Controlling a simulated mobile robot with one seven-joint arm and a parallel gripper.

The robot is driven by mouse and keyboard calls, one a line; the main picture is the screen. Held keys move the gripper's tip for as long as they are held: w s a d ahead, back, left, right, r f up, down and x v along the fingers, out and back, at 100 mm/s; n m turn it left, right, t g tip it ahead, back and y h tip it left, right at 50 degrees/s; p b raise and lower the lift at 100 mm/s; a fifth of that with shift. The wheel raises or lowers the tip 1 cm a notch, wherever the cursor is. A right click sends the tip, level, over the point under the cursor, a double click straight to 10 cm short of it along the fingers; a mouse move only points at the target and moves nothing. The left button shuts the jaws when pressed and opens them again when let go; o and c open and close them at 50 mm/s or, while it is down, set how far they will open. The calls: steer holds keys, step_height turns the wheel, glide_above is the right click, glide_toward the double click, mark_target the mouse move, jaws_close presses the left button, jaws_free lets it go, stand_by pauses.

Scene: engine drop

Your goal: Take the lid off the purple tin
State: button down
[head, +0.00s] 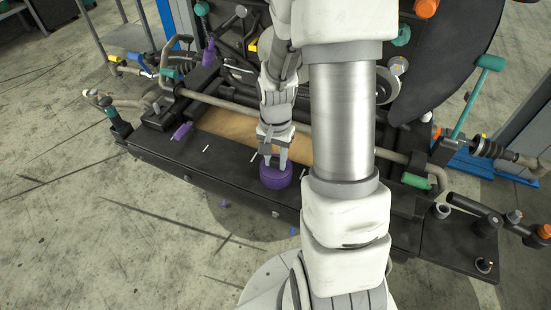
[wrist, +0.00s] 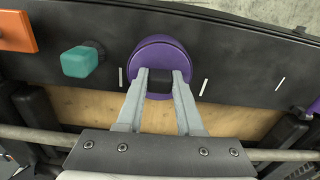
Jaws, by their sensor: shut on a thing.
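The purple tin (head: 275,178) stands on a dark ledge, and its round purple top also shows in the wrist view (wrist: 160,46). My gripper (head: 274,160) points down at it from above. In the wrist view my gripper (wrist: 158,78) has its two grey fingers on either side of a dark knob (wrist: 160,88) at the near part of the purple lid, shut on it. The fingers and knob hide part of the lid. I cannot tell whether there is a gap between the lid and the tin.
The dark ledge (head: 160,160) has white marks and a tan board (head: 225,128) behind the tin. A purple piece (head: 181,132) lies left. In the wrist view, a teal block (wrist: 80,62) and an orange block (wrist: 15,32) are left. Pipes run behind; open floor lies in front.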

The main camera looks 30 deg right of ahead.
mark_target(276, 159)
steer(key=shift+r, duration=0.15)
steer(key=shift+r+p, duration=1.85)
steer(key=shift+r, duration=0.55)
steer(key=shift+w+d+f, duration=0.1)
